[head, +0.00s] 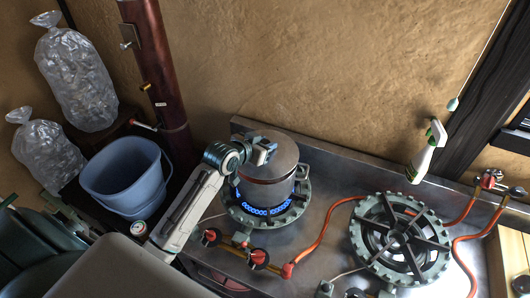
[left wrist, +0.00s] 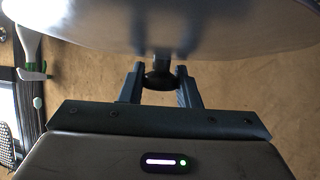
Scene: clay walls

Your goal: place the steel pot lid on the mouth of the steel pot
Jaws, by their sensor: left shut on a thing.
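The steel pot (head: 265,190) stands upright on the left gas burner (head: 268,216), with blue flame showing at its base. The round steel lid (head: 283,153) is over the pot's mouth and hides the opening. I cannot tell whether it touches the rim or is slightly above it. My left gripper (head: 264,152) comes in from the left and is shut on the lid's dark knob. In the left wrist view, the gripper (left wrist: 161,85) has a finger on each side of the knob (left wrist: 160,80), and the lid's shiny top (left wrist: 230,25) fills the upper part. My right gripper is not in view.
A second, empty burner (head: 400,240) is on the right of the steel counter (head: 325,170), with orange hoses (head: 322,240) and valves nearby. A spray bottle (head: 427,152) is at the back right. A blue bucket (head: 125,175) and filled plastic bags (head: 75,75) are at left.

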